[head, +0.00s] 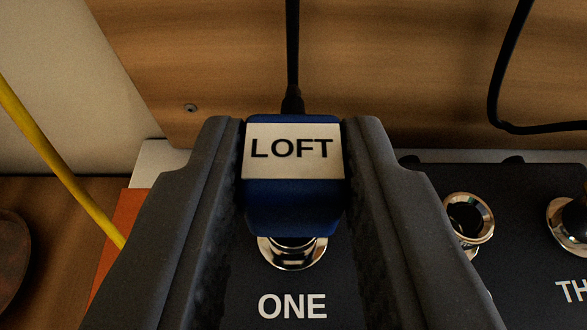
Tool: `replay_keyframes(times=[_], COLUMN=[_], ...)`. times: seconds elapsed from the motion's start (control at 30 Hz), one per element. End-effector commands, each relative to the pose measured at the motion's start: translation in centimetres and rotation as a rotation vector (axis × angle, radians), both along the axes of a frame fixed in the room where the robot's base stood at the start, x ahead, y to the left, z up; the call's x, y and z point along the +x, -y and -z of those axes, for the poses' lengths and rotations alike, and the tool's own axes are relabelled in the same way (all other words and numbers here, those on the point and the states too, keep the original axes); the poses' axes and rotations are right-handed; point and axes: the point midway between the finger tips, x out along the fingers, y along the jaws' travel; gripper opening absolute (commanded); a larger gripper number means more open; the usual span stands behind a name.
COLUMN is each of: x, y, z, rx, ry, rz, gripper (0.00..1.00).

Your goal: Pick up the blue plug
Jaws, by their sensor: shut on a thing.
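The blue plug (292,207) has a white label reading LOFT, with a black cable rising from its back. My gripper (293,175) is shut on it, one dark finger against each side. Below the plug is a metal ring socket (292,255) above the word ONE on a black panel (290,309). The plug's lower end meets or overlaps this socket in the view; I cannot tell how deep it sits in it.
To the right on the panel are an open metal socket (468,217) and another socket with a black piece in it (570,220). A wooden board (400,60) stands behind. A black cable (497,85) hangs right; a yellow cable (58,160) crosses left.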

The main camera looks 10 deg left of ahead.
Motion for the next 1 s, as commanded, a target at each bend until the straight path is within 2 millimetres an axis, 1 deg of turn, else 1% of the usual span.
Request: replay_keyframes(times=[0.03, 0.17, 0.23, 0.37, 0.57, 0.7, 0.8, 1.0], x=[0.0, 0.1, -0.8, -2.3, -5.6, -8.7, -10.7, -13.5], y=[0.0, 0.0, 0.2, 0.7, 1.9, 2.9, 3.7, 4.7], z=[-0.8, -2.3, -2.0, -2.2, -2.4, -3.0, -3.0, -3.2], rx=[0.000, -0.001, -0.002, 0.000, -0.001, 0.000, -0.001, 0.001], ry=[0.003, 0.003, 0.001, 0.002, -0.002, 0.002, -0.002, 0.001], rz=[0.000, 0.001, -0.001, -0.002, -0.004, -0.004, -0.004, -0.002], gripper=[0.03, 0.03, 0.03, 0.03, 0.03, 0.03, 0.03, 0.03])
